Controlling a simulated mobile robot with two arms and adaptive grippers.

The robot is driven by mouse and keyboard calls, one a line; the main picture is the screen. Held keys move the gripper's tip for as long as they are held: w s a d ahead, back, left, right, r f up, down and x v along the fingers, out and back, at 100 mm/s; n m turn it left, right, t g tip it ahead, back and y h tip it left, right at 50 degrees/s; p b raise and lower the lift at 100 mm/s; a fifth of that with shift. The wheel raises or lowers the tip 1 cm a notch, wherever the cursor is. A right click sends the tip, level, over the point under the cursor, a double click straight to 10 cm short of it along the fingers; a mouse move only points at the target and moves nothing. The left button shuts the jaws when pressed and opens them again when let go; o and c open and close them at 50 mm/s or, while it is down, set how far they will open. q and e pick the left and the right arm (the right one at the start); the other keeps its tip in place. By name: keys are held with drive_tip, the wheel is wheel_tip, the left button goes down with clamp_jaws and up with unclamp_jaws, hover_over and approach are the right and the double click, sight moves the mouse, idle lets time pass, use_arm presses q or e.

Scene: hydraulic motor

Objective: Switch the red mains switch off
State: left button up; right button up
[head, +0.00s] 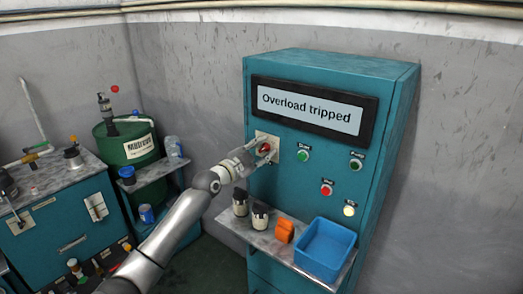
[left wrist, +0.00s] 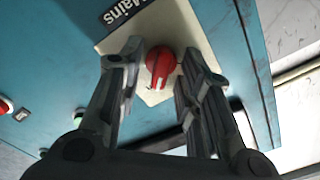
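In the left wrist view the red knob (left wrist: 160,62) sits under a label reading "Mains" (left wrist: 124,12). My left gripper (head: 262,154) is at the switch. In the left wrist view its two fingers (left wrist: 160,70) are spread on either side of the knob, with a gap visible on both sides. My right gripper is not in view.
The cabinet's display (head: 311,108) reads "Overload tripped". Green buttons (head: 303,155) and a red button (head: 326,189) are to the right. A shelf below holds a blue bin (head: 325,249), an orange object (head: 285,231) and two dark-and-white jars. A green drum (head: 128,145) stands at left.

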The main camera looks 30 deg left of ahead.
use_arm(q)
drive_tip(key=shift+c, duration=0.5)
drive_tip(key=c, duration=0.6)
drive_tip(key=shift+n, duration=0.4)
drive_tip(key=n, duration=0.3)
drive_tip(key=shift+b, duration=0.3)
drive_tip(key=n, duration=0.3)
drive_tip(key=shift+a+n, duration=0.15)
drive_tip(key=shift+n, duration=0.15)
drive_tip(key=n, duration=0.5)
drive_tip(key=shift+a+p, duration=0.1)
drive_tip(key=shift+p, duration=0.2)
drive_tip(key=n+p, duration=0.1)
drive_tip(key=n, duration=0.4)
drive_tip(key=shift+a, duration=0.1)
drive_tip(key=shift+n, duration=0.5)
